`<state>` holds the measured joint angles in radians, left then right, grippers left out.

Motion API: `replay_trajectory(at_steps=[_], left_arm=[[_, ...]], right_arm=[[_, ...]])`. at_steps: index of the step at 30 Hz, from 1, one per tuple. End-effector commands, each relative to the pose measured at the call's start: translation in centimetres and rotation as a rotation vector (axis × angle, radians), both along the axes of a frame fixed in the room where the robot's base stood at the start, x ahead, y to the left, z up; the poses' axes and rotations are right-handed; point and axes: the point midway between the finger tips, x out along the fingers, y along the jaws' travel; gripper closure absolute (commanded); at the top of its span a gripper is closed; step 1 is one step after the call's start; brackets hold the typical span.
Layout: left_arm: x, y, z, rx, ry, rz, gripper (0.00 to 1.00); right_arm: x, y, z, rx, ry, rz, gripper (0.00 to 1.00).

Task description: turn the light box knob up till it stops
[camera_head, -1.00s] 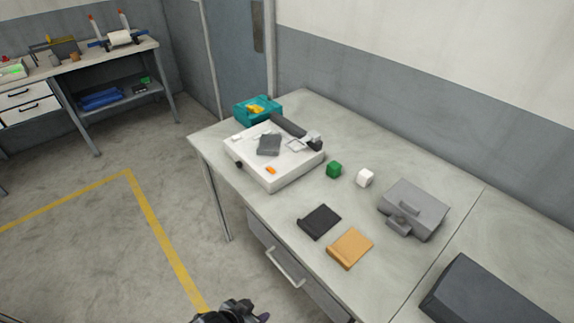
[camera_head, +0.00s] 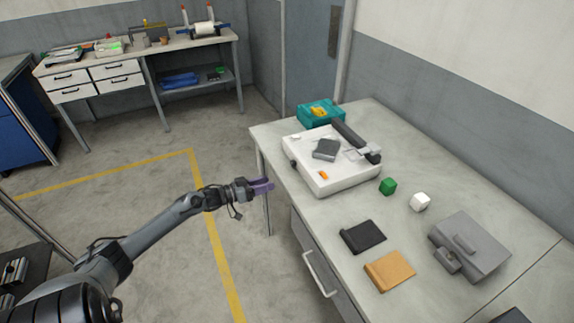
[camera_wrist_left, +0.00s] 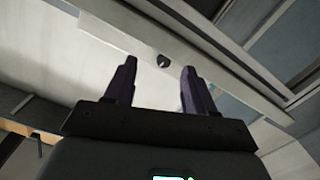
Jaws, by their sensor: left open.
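The light box (camera_head: 345,185) is a white, low box near the far left end of the workbench. Its small dark knob (camera_head: 293,164) is on the left-facing side. My left gripper (camera_head: 270,186) has purple fingers, open and empty, left of the box and pointing toward it. In the left wrist view the knob (camera_wrist_left: 163,60) appears between the two open fingertips (camera_wrist_left: 160,66), on the pale side of the box and apparently apart from them. My right gripper is out of view.
On the box lie a grey block (camera_head: 326,150) and an orange piece (camera_head: 323,175). A teal bin (camera_head: 309,117) stands behind it.

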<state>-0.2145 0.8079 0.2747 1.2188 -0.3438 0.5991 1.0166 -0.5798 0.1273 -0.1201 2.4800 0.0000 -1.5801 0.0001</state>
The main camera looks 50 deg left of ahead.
Motion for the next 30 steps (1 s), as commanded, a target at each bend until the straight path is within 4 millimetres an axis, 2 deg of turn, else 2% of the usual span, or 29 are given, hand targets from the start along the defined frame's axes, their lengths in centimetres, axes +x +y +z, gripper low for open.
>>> replay_trajectory(at_steps=[1, 3, 6, 11, 24, 30], left_arm=[[0.2, 1.4, 1.2, 0.005, -0.016, 0.003, 0.45], [0.3, 2.4, 2.2, 0.007, -0.033, 0.003, 0.45], [0.8, 3.0, 2.9, 0.008, -0.045, 0.004, 0.45], [2.3, 2.8, 2.9, 0.008, -0.048, 0.004, 0.45], [8.4, 1.5, 2.9, 0.010, -0.048, 0.005, 0.45], [10.1, 1.2, 2.8, 0.008, -0.045, 0.005, 0.45]], right_arm=[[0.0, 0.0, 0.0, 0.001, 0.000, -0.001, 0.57], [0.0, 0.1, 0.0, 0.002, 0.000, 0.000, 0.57], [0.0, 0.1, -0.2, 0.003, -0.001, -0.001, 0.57], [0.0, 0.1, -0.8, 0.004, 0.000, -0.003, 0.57], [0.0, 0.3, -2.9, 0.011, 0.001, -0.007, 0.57], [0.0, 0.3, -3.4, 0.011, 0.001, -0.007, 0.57]])
